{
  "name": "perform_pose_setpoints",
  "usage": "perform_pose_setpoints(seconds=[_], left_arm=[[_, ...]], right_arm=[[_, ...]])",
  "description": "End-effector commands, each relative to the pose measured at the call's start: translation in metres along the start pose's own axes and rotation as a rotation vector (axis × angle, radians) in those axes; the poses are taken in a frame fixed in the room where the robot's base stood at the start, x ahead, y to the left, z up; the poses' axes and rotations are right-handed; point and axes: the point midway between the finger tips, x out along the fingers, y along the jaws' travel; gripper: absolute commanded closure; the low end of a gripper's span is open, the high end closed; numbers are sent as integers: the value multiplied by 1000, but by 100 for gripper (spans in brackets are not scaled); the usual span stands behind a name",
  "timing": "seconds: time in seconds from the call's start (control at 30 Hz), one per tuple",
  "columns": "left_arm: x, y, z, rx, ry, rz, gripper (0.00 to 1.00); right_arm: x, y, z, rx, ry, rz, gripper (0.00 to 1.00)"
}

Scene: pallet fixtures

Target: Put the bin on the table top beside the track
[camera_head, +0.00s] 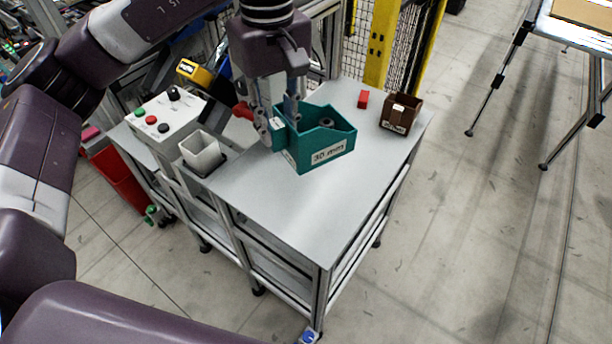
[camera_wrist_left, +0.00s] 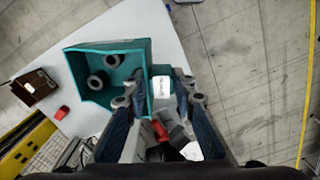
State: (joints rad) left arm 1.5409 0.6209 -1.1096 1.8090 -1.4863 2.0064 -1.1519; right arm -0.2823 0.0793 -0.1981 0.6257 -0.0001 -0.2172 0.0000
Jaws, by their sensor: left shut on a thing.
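The teal bin (camera_head: 312,150) with a "30 mm" label is at the middle of the grey table top (camera_head: 290,220). My left gripper (camera_head: 281,130) points down and is shut on the bin's left end. The left wrist view shows the bin (camera_wrist_left: 136,50) with dark ring-shaped parts inside. There my left gripper's fingers (camera_wrist_left: 160,95) are on either side of a teal tab with a white label. I cannot tell whether the bin touches the table or hangs just above it. I cannot clearly pick out the track. My right gripper is not in view.
A brown bin (camera_head: 401,114) and a small red block (camera_head: 363,99) stand at the table's far right. A white cup-like container (camera_head: 201,152) and a button box (camera_head: 165,122) are on the left. The table's near part is clear. A yellow post and mesh fence stand behind.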

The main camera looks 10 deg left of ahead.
Motion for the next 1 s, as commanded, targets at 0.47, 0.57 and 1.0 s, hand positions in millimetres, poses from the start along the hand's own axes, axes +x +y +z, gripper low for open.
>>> perform_pose_setpoints(seconds=[0.47, 0.57, 1.0], left_arm=[[117, -1, 1, 0, -3, -3, 100], [130, -1, 0, 0, -1, 0, 100], [178, 0, 1, 1, -1, 2, 100]], right_arm=[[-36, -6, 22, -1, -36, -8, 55], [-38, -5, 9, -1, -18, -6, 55], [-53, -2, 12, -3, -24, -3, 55]])
